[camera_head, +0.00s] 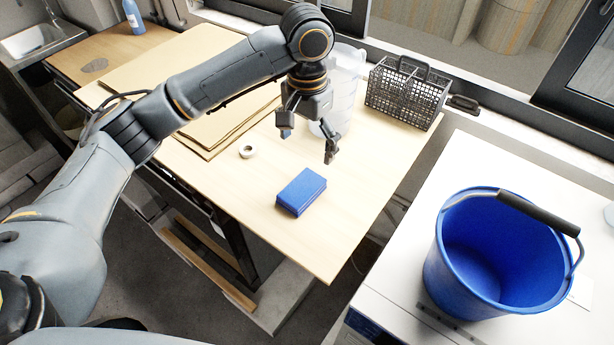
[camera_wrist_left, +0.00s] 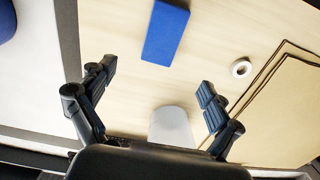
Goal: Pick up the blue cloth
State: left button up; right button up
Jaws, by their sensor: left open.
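The blue cloth (camera_head: 302,191) is a folded, block-like stack lying on the wooden table near its front right edge. It also shows in the left wrist view (camera_wrist_left: 166,34), at the top, beyond the fingertips. My left gripper (camera_head: 309,147) is above the table, behind the cloth in the head view and apart from it. Its fingers are spread wide with nothing between them, and they also show in the left wrist view (camera_wrist_left: 156,80). My right gripper is not in view.
A clear pitcher (camera_head: 346,85) stands close behind my left gripper. A roll of tape (camera_head: 247,152) and cardboard sheets (camera_head: 205,85) lie to the left. A dark wire basket (camera_head: 405,95) stands at the back right. A blue bucket (camera_head: 455,265) stands on the white surface at right.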

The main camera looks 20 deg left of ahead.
aim_at(302, 188)
pick_arm(q)
jog(key=f, duration=0.2)
jog(key=s+f, duration=0.1)
jog(key=f, duration=0.1)
jog(key=s+f, duration=0.1)
jog(key=shift+f+p, duration=0.4)
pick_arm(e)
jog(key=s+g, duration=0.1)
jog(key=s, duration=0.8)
pick_arm(q)
jog(key=f, duration=0.2)
jog(key=f+p, duration=0.1)
jog(key=shift+w+a, duration=0.3)
jog(key=shift+a, duration=0.05)
notch_tip(302, 188, down, 2)
jog(key=shift+a+f+p, duration=0.1)
jog(key=shift+f+p, duration=0.15)
jog(key=shift+p, duration=0.15)
jog(key=shift+f, duration=0.5)
jog(key=c, duration=1.1)
jog(key=shift+c, duration=0.7)
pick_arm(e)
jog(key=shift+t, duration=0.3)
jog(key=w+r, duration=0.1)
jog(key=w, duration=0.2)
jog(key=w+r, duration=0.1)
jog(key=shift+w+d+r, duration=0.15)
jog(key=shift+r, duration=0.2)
